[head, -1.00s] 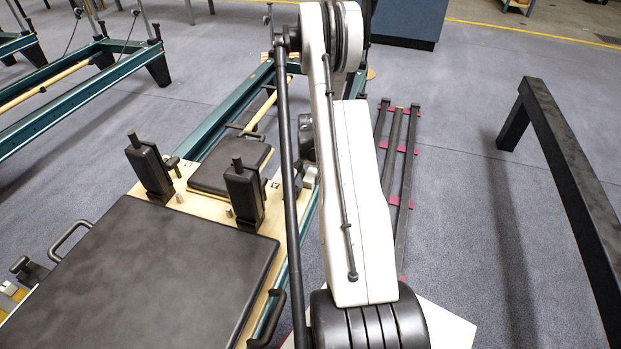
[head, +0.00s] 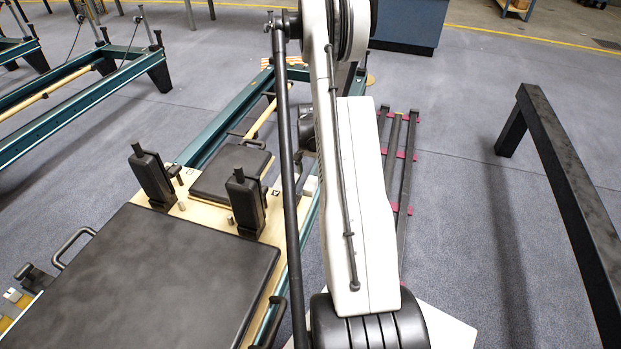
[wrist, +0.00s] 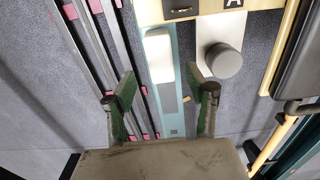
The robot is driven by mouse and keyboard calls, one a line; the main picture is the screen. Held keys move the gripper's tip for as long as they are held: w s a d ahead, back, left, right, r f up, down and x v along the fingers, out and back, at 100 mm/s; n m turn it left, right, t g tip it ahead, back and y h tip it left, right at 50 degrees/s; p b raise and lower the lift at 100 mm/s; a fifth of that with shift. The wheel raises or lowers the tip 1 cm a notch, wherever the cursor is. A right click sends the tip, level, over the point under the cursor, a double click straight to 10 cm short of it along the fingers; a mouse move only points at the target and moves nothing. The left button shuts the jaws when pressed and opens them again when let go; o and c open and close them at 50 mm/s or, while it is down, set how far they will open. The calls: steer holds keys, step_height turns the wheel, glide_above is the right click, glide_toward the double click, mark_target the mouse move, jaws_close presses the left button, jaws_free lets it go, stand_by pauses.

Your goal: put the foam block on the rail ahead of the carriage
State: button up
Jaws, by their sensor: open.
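In the wrist view, a white rounded block (wrist: 159,56), which looks like the foam block, lies on the teal rail (wrist: 171,118), just off the wooden carriage edge (wrist: 205,9). My gripper (wrist: 168,86) is open, with one green-padded finger on each side of the rail. The block lies between and beyond the fingertips, with gaps on both sides. In the head view, the carriage (head: 195,265) with its black pad is at lower left. My arm covers the gripper and most of the near rail there; a pale patch shows at the carriage's right corner.
A grey round knob on a pale plate (wrist: 219,60) stands right of the block. Black shoulder posts (head: 153,180) rise from the carriage. Dark bars with pink supports (head: 402,160) lie to the right, and a black beam (head: 570,185) stands farther right. Open floor lies between.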

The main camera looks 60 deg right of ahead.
mark_target(310, 183)
steer(key=shift+r+p, duration=0.55)
steer(key=shift+r, duration=1.85)
steer(key=shift+a, duration=0.1)
steer(key=w+a+r+n+t+h, duration=0.1)
steer(key=w+a+r+n, duration=0.2)
steer(key=a+r, duration=0.95)
steer(key=w+a+r+n+t+h, duration=0.15)
steer(key=w+a+r+n, duration=0.25)
steer(key=a+r, duration=0.85)
steer(key=s+a+r+n+t, duration=0.1)
steer(key=s+a+r+n, duration=0.1)
steer(key=s+a, duration=0.3)
steer(key=s+a+r+n+t+y, duration=0.1)
steer(key=s+a, duration=0.4)
steer(key=a, duration=0.7)
steer(key=s+a+r+n+t+y, duration=0.1)
steer(key=s+a+r+n, duration=0.3)
steer(key=a, duration=0.5)
steer(key=shift+s+a+r+n+t, duration=0.2)
steer(key=shift+s+n+t, duration=0.2)
steer(key=shift+s+t, duration=0.35)
steer(key=shift+w+y, duration=0.1)
steer(key=shift+y, duration=0.15)
